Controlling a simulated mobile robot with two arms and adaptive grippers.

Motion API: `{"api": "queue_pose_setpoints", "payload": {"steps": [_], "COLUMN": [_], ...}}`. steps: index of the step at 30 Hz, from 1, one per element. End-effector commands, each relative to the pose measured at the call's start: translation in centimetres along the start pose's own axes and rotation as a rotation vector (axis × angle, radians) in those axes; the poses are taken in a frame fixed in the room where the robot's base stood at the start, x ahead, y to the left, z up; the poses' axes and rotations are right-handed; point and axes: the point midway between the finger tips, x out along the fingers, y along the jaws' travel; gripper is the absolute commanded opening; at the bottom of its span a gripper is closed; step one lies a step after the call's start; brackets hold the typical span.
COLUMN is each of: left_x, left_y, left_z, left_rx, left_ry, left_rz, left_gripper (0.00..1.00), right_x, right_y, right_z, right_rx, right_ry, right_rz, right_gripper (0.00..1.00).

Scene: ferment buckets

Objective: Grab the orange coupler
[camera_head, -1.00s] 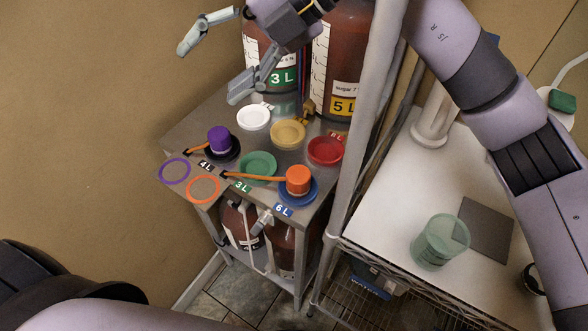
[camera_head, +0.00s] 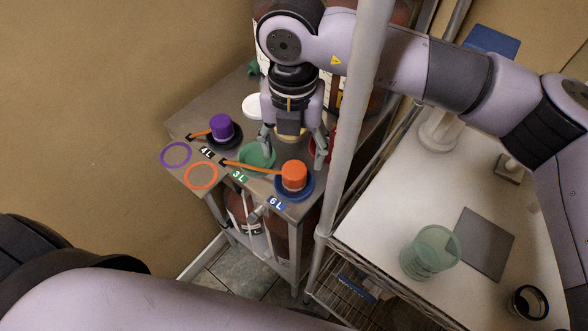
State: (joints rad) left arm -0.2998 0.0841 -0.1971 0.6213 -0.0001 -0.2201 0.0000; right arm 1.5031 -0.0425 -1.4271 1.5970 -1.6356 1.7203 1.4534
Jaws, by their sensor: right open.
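The orange coupler (camera_head: 294,174) is a short orange cylinder with an orange strip running left from it. It sits over a blue lid (camera_head: 305,192) near the front right corner of the metal table (camera_head: 190,118). My right gripper (camera_head: 292,150) points down just behind the coupler. Its fingers are spread apart and empty, one near the green lid (camera_head: 258,157) and the other in front of the red lid. The coupler is not between the fingers as far as I can see. The gripper hides the yellow lid's place. My left gripper is out of view.
A purple coupler (camera_head: 221,125) stands on a dark lid at the left. Purple and orange rings (camera_head: 201,176) lie at the front left. A grey post (camera_head: 352,130) rises close right of the coupler. A white bench with a green cup (camera_head: 430,252) is further right.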

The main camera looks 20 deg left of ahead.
Motion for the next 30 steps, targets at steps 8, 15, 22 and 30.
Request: {"api": "queue_pose_setpoints", "payload": {"steps": [8, 15, 22, 30], "left_x": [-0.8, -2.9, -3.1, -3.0], "left_y": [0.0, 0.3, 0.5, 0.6], "left_z": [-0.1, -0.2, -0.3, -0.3], "left_rx": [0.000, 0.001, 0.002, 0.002], "left_ry": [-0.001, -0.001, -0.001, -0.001], "left_rz": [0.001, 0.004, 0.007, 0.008], "left_gripper": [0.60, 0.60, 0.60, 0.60], "right_x": [2.7, 5.5, 7.8, 7.9], "right_y": [0.0, -0.1, -0.1, -0.1], "right_z": [0.0, 0.4, 0.5, 0.5], "right_rx": [0.000, 0.001, -0.001, -0.001], "right_ry": [0.000, 0.005, 0.000, 0.000], "right_rz": [0.000, -0.001, 0.002, 0.002], "right_gripper": [0.64, 0.64, 0.64, 0.59]}}
